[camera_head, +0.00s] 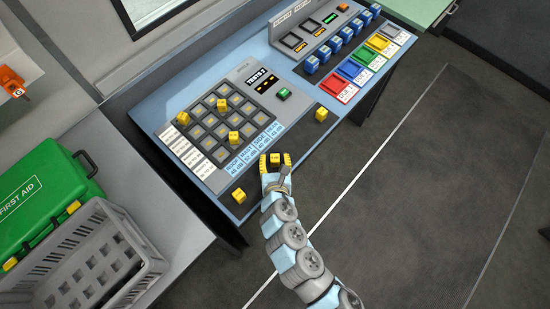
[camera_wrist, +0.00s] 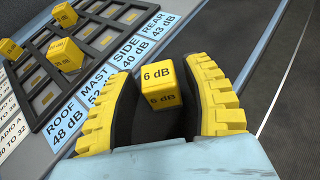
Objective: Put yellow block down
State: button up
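A yellow block (camera_wrist: 163,84) marked "6 dB" sits between the two yellow ribbed fingers of my gripper (camera_wrist: 162,78); dark inner pads flank it on both sides. In the head view, my gripper (camera_head: 275,159) is at the console's front edge, over the dark strip, with the yellow block (camera_head: 275,160) between its fingers. I cannot tell how far the block is above the surface. Other yellow blocks stand in the grid (camera_head: 215,121) of dark square slots. One yellow block (camera_head: 321,114) lies on the dark strip to the right, another (camera_head: 238,195) to the left.
Blue label cards (camera_head: 258,146) line the grid's front edge. A green button (camera_head: 283,94) and a row of coloured bins (camera_head: 362,74) are to the right. A green first aid case (camera_head: 45,195) and a grey crate (camera_head: 85,262) stand at left. The dark strip has bare room beside my gripper.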

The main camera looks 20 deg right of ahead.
jog(key=shift+r, duration=0.1)
jog(key=shift+r, duration=0.2)
jog(key=p+v, duration=0.1)
jog(key=v, duration=1.1)
jog(key=shift+p, duration=0.35)
jog(key=shift+f, duration=0.1)
